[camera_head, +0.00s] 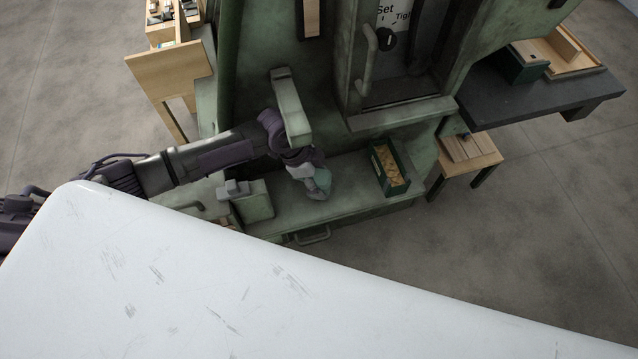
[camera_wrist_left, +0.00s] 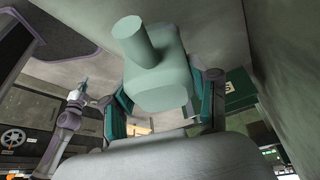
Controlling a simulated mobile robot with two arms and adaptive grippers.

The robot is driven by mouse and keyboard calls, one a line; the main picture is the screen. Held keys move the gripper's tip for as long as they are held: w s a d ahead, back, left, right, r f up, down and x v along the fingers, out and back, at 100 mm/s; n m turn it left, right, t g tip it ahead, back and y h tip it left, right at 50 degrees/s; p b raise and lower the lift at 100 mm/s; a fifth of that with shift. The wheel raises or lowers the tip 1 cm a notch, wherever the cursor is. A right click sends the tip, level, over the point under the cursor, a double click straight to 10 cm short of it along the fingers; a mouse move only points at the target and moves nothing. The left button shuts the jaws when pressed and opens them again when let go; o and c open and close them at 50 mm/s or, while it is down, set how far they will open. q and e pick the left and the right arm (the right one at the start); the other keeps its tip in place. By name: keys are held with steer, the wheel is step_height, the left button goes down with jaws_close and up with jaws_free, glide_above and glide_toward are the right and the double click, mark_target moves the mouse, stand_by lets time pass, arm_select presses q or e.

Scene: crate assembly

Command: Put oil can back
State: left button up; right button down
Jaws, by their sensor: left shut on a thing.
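My left gripper (camera_head: 318,186) is over the green machine's lower ledge (camera_head: 350,188), partly hidden by its own wrist. In the left wrist view my left gripper (camera_wrist_left: 165,105) has its two dark, teal-padded fingers on either side of the pale green oil can (camera_wrist_left: 165,85). The gripper is shut on the can. The can has a rounded body and a short cylindrical neck. I cannot tell whether it touches the ledge. My right arm shows small at the left of the wrist view, with its gripper (camera_wrist_left: 84,88) too small to read.
A dark green crate (camera_head: 403,181) with wooden contents stands on the ledge, right of my gripper. A grey-green block (camera_head: 253,202) is to its left. A lever-like part (camera_head: 291,108) of the machine projects close to my wrist. A dark side table (camera_head: 540,95) is at right.

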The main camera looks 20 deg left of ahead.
arm_select(q)
step_height(320, 180, down, 2)
steer(key=shift+f, duration=0.45)
arm_select(e)
steer(key=shift+s, duration=0.65)
arm_select(q)
steer(key=o, duration=1.1)
steer(key=shift+o, duration=0.2)
arm_select(e)
steer(key=shift+a, duration=0.1)
arm_select(q)
steer(key=shift+r, duration=0.2)
steer(key=v, duration=1.1)
steer(key=shift+a+r, duration=0.2)
steer(key=shift+r, duration=0.15)
arm_select(e)
steer(key=shift+w, duration=0.15)
arm_select(q)
steer(key=shift+s+f, duration=0.1)
